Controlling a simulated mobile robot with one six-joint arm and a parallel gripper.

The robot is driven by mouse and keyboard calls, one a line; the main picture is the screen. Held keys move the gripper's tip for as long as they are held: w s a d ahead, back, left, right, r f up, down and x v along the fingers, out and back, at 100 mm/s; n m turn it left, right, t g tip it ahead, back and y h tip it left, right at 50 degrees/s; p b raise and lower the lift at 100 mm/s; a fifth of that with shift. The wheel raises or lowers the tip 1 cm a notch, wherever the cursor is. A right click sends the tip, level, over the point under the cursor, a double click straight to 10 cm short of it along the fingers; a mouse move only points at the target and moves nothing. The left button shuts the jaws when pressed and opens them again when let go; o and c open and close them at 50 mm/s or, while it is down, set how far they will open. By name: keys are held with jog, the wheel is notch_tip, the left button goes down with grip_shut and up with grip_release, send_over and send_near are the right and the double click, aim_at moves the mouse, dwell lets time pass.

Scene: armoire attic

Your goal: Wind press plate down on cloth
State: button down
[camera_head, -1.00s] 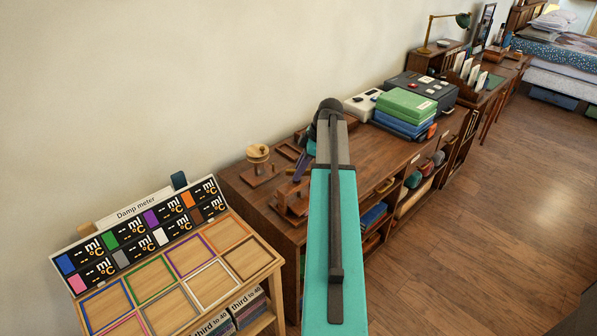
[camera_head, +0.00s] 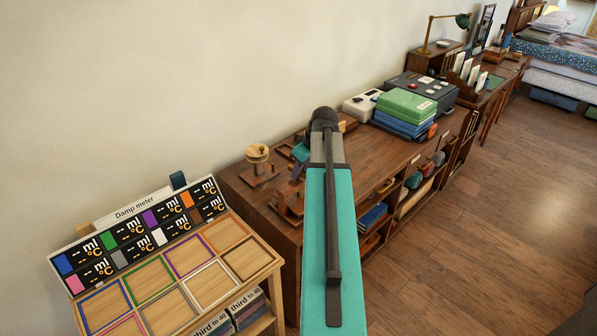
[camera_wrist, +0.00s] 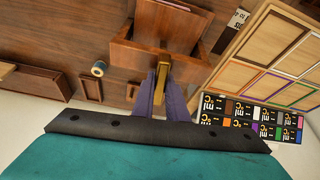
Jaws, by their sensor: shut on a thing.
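In the wrist view, the purple fingers of my gripper (camera_wrist: 161,92) are shut on a brass-coloured handle (camera_wrist: 160,84) on a wooden press (camera_wrist: 185,28). The press has wooden boards on both sides of the handle. It also shows in the head view, partly behind my arm, as dark wood (camera_head: 288,203) near the near end of the bench. My gripper is mostly hidden there. I cannot make out the press plate or the cloth in either view.
A wooden stand with a round top (camera_head: 257,155) is on the bench (camera_head: 368,158) left of the press. A damp meter rack (camera_head: 190,268) stands in front. Green and blue boxes (camera_head: 405,105) and a dark case (camera_head: 425,88) stand farther along the bench. The floor at right is clear.

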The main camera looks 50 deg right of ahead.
jog(key=shift+m+h, duration=0.8)
jog(key=shift+m, duration=1.3)
jog(key=c, duration=1.8)
grip_release()
jog(key=shift+o, duration=0.2)
jog(key=b+v, duration=0.1)
jog(key=v, duration=1.2)
jog(key=shift+r, duration=0.4)
jog(key=shift+a, duration=0.15)
